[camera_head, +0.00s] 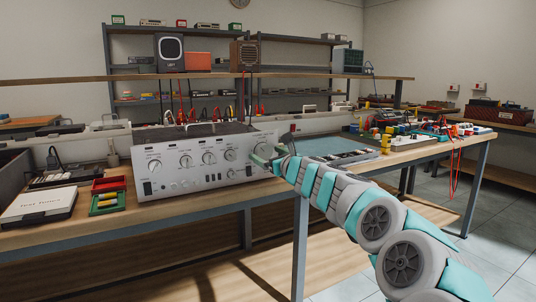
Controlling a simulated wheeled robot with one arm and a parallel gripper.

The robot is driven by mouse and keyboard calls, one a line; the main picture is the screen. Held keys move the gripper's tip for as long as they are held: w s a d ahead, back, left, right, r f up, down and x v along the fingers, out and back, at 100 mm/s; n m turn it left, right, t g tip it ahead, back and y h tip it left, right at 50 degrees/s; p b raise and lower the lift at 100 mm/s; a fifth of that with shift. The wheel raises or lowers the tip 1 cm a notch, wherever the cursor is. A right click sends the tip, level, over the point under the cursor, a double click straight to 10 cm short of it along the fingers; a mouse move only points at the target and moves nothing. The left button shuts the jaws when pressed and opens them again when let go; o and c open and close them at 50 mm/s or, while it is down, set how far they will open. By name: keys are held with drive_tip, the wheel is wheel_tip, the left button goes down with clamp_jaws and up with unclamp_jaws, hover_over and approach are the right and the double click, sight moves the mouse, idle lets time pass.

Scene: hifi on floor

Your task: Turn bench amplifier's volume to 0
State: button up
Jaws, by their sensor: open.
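The bench amplifier (190,178), a silver unit with a row of round knobs and small buttons, sits on the wooden workbench. My gripper (266,156) is open at the right end of its front panel, with its fingers pointing at the panel. The fingers cover part of that end, and whether they touch a knob there cannot be told. A knob (230,155) shows just left of the fingers, and others run further left. The labels and pointer positions are too small to read, so which knob is the volume is unclear.
Red and green trays (109,193) and a white-topped box (38,205) stand to the left. A blue mat (320,144) and small components lie right. A shelf (300,78) runs above the bench.

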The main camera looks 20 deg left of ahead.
drive_tip(key=c, duration=1.4)
drive_tip(key=shift+o, duration=0.2)
